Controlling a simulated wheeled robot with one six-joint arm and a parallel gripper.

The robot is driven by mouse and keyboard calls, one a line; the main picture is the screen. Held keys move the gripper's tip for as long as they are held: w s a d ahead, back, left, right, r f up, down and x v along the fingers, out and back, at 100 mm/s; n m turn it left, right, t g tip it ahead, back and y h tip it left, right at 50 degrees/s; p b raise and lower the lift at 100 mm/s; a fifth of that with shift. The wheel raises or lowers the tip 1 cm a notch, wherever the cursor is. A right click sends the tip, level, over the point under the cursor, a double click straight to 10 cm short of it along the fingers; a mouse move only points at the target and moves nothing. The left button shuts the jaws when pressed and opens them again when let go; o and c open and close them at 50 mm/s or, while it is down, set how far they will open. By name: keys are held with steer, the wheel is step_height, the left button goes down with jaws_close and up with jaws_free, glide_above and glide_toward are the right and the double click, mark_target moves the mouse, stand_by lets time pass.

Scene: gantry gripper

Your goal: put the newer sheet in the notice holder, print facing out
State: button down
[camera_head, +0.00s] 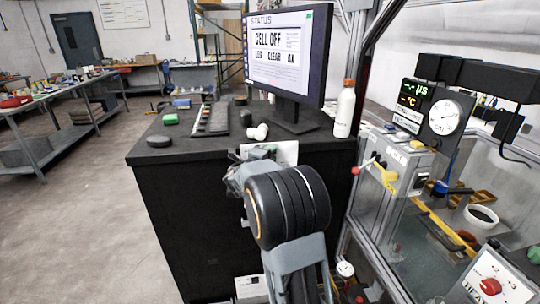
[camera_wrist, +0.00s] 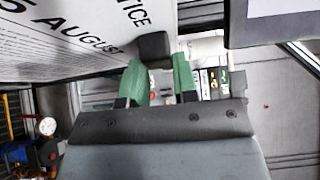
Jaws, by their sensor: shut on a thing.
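In the wrist view a white printed sheet (camera_wrist: 75,38) fills the upper left. Its print faces the wrist camera, and parts of "NOTICE" and "5 AUGUST" are readable, tilted; the rest is cut off. A small dark block (camera_wrist: 154,47) is at the sheet's edge. My gripper (camera_wrist: 158,72) has green fingertips shut on this block, with the sheet beside it. I cannot pick out the notice holder or a second sheet.
The black desk (camera_head: 165,148) carries a monitor (camera_head: 288,55), a white bottle (camera_head: 344,110), a keyboard (camera_head: 211,118) and small items. A machine with a gauge (camera_head: 444,117) and a glazed enclosure stands at the right. Open floor lies to the left.

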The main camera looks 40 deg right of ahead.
steer(key=shift+f, duration=0.15)
step_height(320, 180, down, 6)
steer(key=b, duration=0.3)
steer(key=shift+r+b, duration=0.2)
steer(key=shift+b, duration=0.1)
steer(key=shift+a+p, duration=0.1)
steer(key=shift+p, duration=0.95)
stand_by(1.7)
steer(key=shift+f+b, duration=1.1)
steer(key=shift+f, duration=0.95)
steer(key=c, duration=0.8)
jaws_free()
steer(key=v, duration=1.3)
steer(key=shift+s+a, duration=0.2)
steer(key=shift+a, duration=0.15)
